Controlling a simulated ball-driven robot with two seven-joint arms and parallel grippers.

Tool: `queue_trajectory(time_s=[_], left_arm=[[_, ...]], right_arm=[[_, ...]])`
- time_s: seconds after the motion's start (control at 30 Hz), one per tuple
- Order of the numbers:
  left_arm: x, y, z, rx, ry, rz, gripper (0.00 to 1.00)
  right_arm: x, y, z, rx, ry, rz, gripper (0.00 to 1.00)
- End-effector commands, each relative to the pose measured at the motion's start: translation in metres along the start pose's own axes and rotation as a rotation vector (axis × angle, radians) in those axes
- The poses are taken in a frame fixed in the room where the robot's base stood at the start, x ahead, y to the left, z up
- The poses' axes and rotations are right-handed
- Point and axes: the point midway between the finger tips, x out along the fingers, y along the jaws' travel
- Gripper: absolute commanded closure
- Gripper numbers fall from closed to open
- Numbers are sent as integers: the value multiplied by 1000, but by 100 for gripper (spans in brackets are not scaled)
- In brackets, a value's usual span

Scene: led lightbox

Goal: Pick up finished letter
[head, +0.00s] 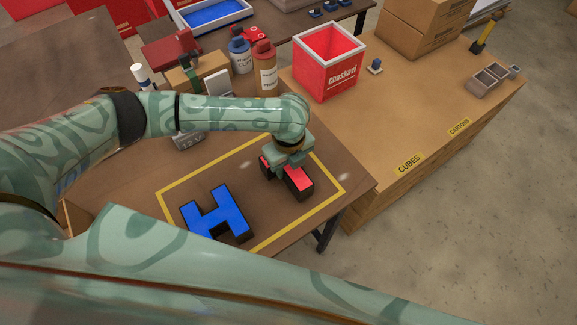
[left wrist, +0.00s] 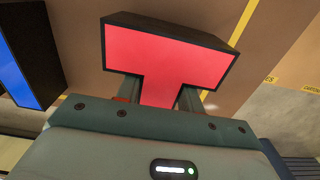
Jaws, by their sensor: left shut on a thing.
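A red block letter with dark sides (head: 299,180) is at the right part of the yellow-outlined area on the brown table. In the left wrist view the red letter (left wrist: 165,55) looks like a T. My left gripper (head: 287,163) is above it, shut on its stem, and hides part of it in the head view. I cannot tell whether the letter touches the table. A blue letter H (head: 217,214) lies at the left of the outlined area, apart from the gripper. My right gripper is not in view.
A red box with a white rim (head: 328,62) stands on the wooden bench marked CUBES and CARTONS, to the right. Cardboard cartons (head: 420,25) are at the back right.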

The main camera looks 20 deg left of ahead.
Motion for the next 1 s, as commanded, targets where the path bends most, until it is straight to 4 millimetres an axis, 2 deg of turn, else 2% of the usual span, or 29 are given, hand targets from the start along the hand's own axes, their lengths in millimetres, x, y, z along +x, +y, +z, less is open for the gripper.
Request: queue_trajectory(time_s=[0.07, 0.3, 0.4, 0.6, 0.8, 1.0], left_arm=[[-21, -1, 0, 2, 0, -5, 94], [-83, 45, -26, 4, 0, -4, 94], [-92, 71, -41, 4, 2, -2, 94], [-107, 106, -62, 2, 2, -1, 94], [-113, 120, -69, 1, 0, -1, 94], [-113, 119, -71, 3, 1, -2, 94]], right_arm=[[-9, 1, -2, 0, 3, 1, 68], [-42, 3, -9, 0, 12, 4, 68], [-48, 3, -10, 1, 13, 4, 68], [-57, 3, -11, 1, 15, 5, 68], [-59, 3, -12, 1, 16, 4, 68], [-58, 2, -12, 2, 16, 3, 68]])
